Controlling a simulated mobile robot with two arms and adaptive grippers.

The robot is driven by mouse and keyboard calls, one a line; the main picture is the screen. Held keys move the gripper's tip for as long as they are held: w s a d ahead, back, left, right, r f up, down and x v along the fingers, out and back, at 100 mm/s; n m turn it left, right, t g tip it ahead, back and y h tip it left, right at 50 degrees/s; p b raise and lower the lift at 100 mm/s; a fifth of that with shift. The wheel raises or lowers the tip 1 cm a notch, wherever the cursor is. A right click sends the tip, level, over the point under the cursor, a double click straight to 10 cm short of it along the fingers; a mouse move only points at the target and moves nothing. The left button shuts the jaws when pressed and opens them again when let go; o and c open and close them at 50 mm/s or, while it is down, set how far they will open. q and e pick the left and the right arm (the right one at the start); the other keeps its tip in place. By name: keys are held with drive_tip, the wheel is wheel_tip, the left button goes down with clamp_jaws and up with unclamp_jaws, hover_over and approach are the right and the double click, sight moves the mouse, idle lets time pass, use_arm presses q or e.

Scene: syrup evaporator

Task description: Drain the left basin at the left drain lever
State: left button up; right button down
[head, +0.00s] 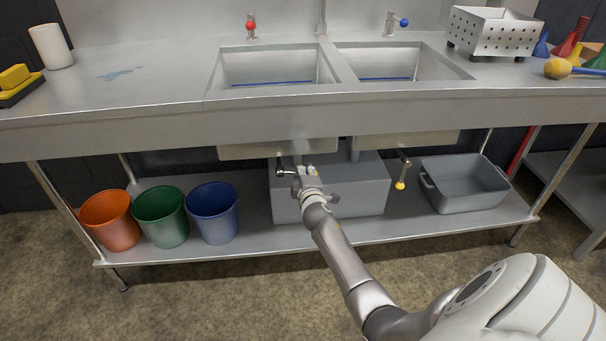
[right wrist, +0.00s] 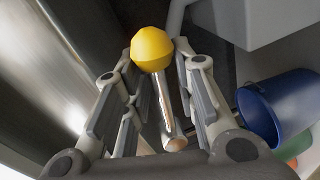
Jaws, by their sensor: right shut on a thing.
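The left basin (head: 232,70) is a steel sink with a blue line low on its back wall. The left drain lever is under it, mostly hidden by my right gripper (head: 301,172) in the head view. In the right wrist view the lever's metal rod (right wrist: 167,105) with its yellow knob (right wrist: 152,48) lies between the fingers of my right gripper (right wrist: 155,75), which is shut on it. The right drain lever (head: 401,176) hangs under the right basin (head: 440,62), its yellow knob down. My left gripper is not in view.
A grey box (head: 360,190) stands on the lower shelf behind my gripper. Orange (head: 110,220), green (head: 161,216) and blue (head: 213,213) buckets stand left of it. A grey tub (head: 465,185) stands right.

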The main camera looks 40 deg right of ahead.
idle(0.4)
drive_tip(key=c, duration=1.2)
unclamp_jaws()
drive_tip(key=shift+o, duration=0.2)
drive_tip(key=v, duration=1.2)
